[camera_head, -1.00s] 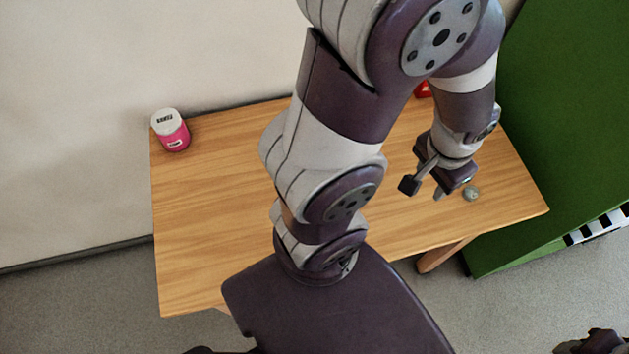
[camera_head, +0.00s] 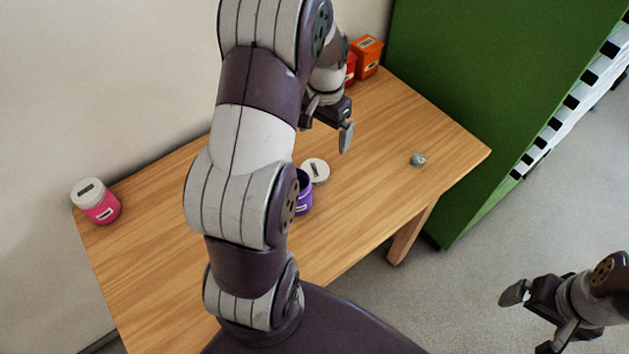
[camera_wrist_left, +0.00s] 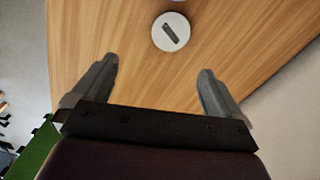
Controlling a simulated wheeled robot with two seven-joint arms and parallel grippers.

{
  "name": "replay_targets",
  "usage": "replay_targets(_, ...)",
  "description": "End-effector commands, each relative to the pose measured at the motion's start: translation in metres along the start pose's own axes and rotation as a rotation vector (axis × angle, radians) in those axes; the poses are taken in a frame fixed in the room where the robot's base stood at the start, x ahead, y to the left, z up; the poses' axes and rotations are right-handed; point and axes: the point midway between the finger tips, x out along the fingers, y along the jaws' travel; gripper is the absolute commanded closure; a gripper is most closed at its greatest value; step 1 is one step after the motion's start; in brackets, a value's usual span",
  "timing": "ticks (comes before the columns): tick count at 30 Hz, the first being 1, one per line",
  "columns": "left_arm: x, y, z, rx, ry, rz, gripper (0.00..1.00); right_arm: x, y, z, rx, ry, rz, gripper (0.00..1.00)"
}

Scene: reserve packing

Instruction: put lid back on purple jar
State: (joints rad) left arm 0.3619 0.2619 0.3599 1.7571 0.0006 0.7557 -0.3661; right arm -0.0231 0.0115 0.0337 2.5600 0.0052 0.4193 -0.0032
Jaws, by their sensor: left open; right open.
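The purple jar (camera_head: 304,197) stands on the table, partly hidden behind my left arm; its top looks open. The white lid (camera_head: 316,170) with a grey label lies on the table just behind the jar. In the left wrist view, the lid (camera_wrist_left: 171,32) lies flat beyond my fingers, with a sliver of purple at the top edge. My left gripper (camera_head: 326,126) is open and empty, above the table and behind the lid; both its fingers (camera_wrist_left: 156,80) show in the wrist view. My right gripper (camera_head: 531,320) is open and empty, off the table at lower right.
A pink jar with a white lid (camera_head: 97,201) stands at the table's left end. An orange box (camera_head: 367,57) and a red item (camera_head: 351,70) stand at the back. A small grey ball (camera_head: 417,160) lies toward the right. A green cabinet (camera_head: 455,110) borders the right end.

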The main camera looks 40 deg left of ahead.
Motion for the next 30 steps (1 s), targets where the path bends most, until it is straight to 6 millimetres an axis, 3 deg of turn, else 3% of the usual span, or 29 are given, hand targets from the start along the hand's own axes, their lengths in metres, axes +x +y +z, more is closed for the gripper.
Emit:
replay_targets(1,0.011,-0.013,-0.004,-0.005,-0.006,0.002,0.00,0.009,0.000,0.001,0.000,0.001,0.000,0.00)
replay_targets(3,0.012,-0.021,-0.007,-0.003,-0.009,0.003,0.00,0.009,0.000,0.001,0.000,0.001,0.000,0.00)
replay_targets(13,0.014,-0.021,-0.007,0.000,-0.009,0.003,0.00,0.006,0.000,0.001,0.000,0.001,0.000,0.00)
replay_targets(24,0.076,-0.021,-0.006,-0.001,-0.009,0.003,0.00,0.000,0.000,0.000,0.000,0.001,0.000,0.00)
replay_targets(30,0.084,-0.021,-0.007,-0.001,-0.006,0.002,0.00,0.000,0.000,0.000,0.000,0.001,0.000,0.00)
